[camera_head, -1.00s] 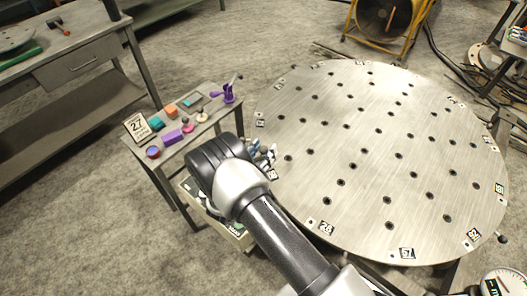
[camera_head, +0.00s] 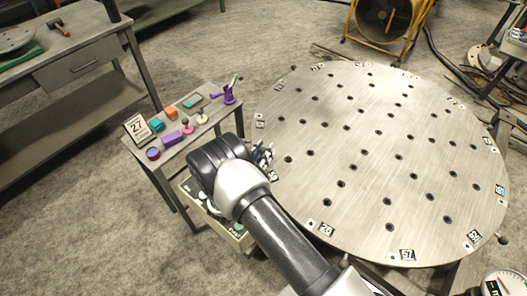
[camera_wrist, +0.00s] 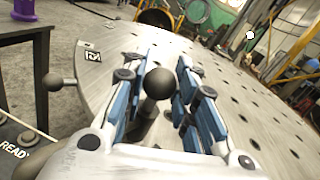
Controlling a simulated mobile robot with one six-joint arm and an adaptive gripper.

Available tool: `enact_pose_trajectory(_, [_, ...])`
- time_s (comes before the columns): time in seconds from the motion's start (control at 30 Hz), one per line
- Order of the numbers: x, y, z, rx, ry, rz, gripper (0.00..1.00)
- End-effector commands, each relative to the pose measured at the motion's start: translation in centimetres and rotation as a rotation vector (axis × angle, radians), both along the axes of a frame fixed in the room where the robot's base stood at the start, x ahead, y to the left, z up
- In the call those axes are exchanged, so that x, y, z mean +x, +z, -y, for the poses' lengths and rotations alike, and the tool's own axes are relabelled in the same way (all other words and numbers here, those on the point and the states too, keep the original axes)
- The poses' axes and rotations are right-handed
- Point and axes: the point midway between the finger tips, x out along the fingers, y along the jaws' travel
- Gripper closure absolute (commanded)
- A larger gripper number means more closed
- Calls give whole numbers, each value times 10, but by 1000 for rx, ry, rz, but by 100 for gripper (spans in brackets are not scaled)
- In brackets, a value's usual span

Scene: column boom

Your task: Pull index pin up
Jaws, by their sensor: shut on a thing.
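A dark ball-topped pin, which looks like the index pin (camera_wrist: 158,84), stands between my fingers in the wrist view, near the edge of the round table. My gripper (camera_wrist: 160,76) has blue-padded fingers on both sides of the knob and is shut on it. The lower part of the pin is partly hidden by my gripper. In the head view my gripper (camera_head: 262,158) is at the left rim of the big round metal plate (camera_head: 385,165), and the pin is hidden there. Numbered labels, such as 28, line the plate's rim.
A second ball-ended lever (camera_wrist: 54,82) sticks out left of my fingers. A small side table (camera_head: 180,145) with several colored items stands left of the plate, and a READY panel (camera_wrist: 18,150) is close by. A yellow-framed fan (camera_head: 385,22) stands behind.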

Motion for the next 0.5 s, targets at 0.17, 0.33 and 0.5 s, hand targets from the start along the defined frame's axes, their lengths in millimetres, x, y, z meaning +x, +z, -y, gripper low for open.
enact_pose_trajectory(0.17, [0,0,0,0,0,-1,100])
enact_pose_trajectory(0.33, [0,0,0,0,0,-1,100])
enact_pose_trajectory(0.5, [0,17,0,1,-1,1,100])
